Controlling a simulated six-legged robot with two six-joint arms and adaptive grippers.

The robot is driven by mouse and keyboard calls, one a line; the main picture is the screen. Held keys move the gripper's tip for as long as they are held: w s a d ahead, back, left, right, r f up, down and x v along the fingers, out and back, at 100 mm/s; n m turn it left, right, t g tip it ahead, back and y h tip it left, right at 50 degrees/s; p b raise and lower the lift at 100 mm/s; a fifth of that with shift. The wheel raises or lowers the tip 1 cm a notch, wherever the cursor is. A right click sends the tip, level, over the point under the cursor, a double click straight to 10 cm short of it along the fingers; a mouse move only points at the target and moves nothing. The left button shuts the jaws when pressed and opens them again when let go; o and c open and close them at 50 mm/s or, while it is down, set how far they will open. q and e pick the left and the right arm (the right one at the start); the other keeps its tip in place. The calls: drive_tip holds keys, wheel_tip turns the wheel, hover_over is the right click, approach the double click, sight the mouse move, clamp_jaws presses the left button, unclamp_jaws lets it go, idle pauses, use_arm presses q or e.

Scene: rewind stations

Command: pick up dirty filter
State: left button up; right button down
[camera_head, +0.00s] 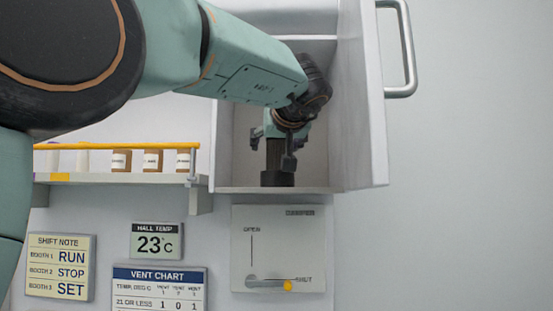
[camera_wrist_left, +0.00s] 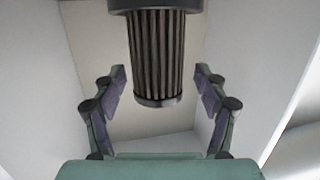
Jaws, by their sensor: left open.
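The dirty filter (camera_wrist_left: 157,55) is a dark grey pleated cylinder with a wider dark collar at the top of the left wrist view. My left gripper (camera_wrist_left: 160,78) is open, with one finger on each side of the filter and gaps visible on both sides. In the head view, my left gripper (camera_head: 272,140) is inside the open white cabinet (camera_head: 225,150). A dark cylindrical part (camera_head: 277,179) shows below it, probably the filter or its collar; the gripper hides the rest. My right gripper is not in view.
The cabinet door (camera_head: 362,100), with a metal handle (camera_head: 403,50), stands open at the right. A shelf (camera_head: 120,179) with jars and a yellow rail is at the left. Below are a lever panel (camera_head: 280,225), its yellow knob at SHUT, and a vent chart (camera_head: 160,290).

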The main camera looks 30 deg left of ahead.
use_arm(q)
drive_tip(key=shift+d, duration=0.1)
drive_tip(key=shift+d, duration=0.1)
drive_tip(key=shift+c, duration=1.4)
drive_tip(key=shift+a, duration=0.2)
drive_tip(key=c, duration=0.5)
drive_tip(key=shift+d, duration=0.1)
drive_tip(key=c, duration=0.6)
drive_tip(key=shift+o, duration=0.2)
drive_tip(key=shift+r, duration=0.1)
